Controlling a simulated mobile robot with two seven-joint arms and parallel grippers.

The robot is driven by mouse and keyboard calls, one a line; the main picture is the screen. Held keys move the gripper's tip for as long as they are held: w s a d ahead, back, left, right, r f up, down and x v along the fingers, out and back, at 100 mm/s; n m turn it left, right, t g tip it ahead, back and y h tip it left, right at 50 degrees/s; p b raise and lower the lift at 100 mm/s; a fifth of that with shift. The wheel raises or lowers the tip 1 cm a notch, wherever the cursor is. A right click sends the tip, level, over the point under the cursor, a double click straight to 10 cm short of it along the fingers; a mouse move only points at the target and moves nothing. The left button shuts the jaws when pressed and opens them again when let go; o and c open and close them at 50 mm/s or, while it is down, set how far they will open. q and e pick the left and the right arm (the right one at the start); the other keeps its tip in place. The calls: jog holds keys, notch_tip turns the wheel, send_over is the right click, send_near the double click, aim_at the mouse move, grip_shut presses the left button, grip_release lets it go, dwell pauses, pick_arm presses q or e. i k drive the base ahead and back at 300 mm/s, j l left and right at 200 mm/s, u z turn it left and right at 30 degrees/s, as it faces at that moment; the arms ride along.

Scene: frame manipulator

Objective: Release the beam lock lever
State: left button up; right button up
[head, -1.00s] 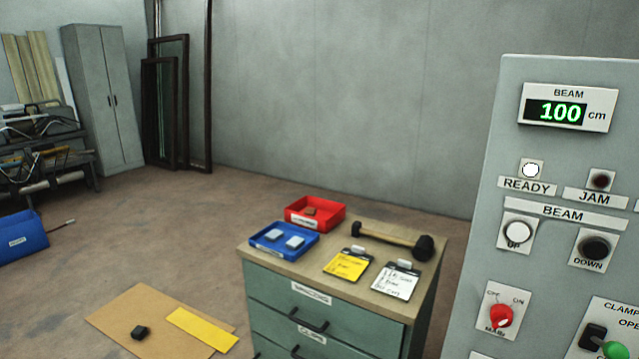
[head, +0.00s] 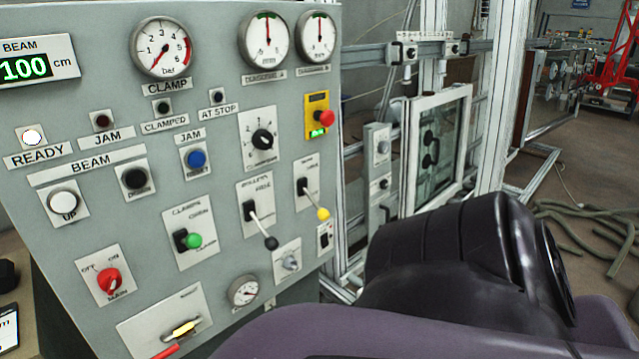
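No lever's label is clear enough to tell which one is the beam lock lever. On the control panel, a lever with a yellow knob (head: 323,213) points down and right from its plate. To its left, a lever with a black knob (head: 271,243) also slants down and right. A green-knobbed lever (head: 194,241) sits left of these. At the panel's bottom, a red-handled part (head: 166,352) on a plate is cut by the frame edge. Neither gripper shows; dark links of my own arm fill the lower right.
The grey control panel (head: 225,105) carries a red main switch (head: 109,281), a blue button (head: 197,159), a red button on yellow (head: 326,118) and gauges. The display (head: 25,68) reads 100 cm. A glazed frame (head: 437,145) stands behind, right. Green hoses (head: 590,230) lie on the floor.

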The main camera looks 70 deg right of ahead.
aim_at(322, 214)
jog(key=z, duration=2.3)
jog(key=i+j+u, duration=0.55)
jog(key=i+j, duration=0.1)
